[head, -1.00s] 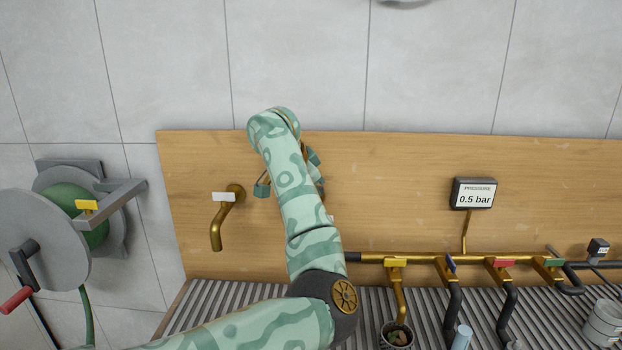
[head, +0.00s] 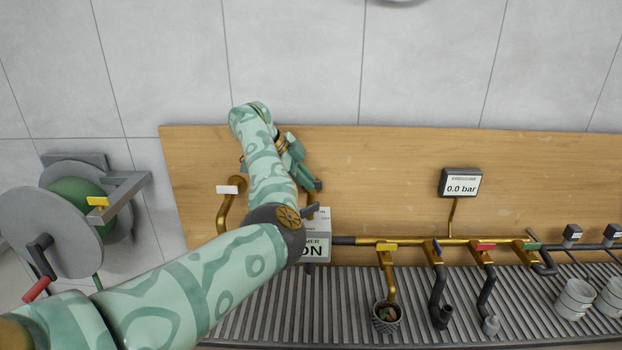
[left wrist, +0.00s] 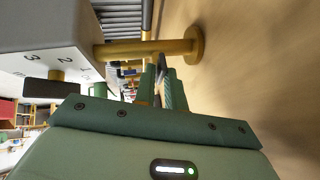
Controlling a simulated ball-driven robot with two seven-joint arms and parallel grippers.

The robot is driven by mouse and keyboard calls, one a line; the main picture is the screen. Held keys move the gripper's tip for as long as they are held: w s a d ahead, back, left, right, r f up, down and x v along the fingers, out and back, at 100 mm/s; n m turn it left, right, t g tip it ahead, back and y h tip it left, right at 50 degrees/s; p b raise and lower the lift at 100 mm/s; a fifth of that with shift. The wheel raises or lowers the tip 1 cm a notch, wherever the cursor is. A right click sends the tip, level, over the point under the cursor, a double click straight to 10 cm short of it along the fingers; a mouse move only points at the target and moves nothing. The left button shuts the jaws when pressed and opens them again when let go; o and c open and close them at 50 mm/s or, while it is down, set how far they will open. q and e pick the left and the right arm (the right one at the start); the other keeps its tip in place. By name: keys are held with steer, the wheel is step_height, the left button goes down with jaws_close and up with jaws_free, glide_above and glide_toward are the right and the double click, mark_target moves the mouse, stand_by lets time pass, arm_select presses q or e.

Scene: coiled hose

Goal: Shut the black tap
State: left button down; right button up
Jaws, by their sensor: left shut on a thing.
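The black tap's dark handle (head: 318,186) shows at the tips of my left gripper (head: 306,178), just above the timer box, close to the wooden backboard. In the left wrist view my left gripper (left wrist: 162,88) is shut on a dark bar (left wrist: 159,66), which appears to be this handle. A brass pipe (left wrist: 145,48) with a round wall flange runs just beyond the fingers. My left forearm and wrist hide most of the tap body. My right gripper is not in view.
The timer box (head: 316,246) reads "ON". The pressure gauge (head: 461,184) reads 0.0 bar. The white-labelled tap (head: 228,190) is left of my wrist. A brass manifold (head: 410,241) with several coloured taps runs right. A hose reel (head: 50,240) stands left.

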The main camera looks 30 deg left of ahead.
arm_select(q)
steer(key=c, duration=1.7)
jaws_free()
steer(key=shift+f, duration=0.1)
steer(key=shift+c, duration=0.2)
step_height(320, 180, up, 7)
steer(key=p, duration=0.3)
steer(key=shift+p, duration=0.3)
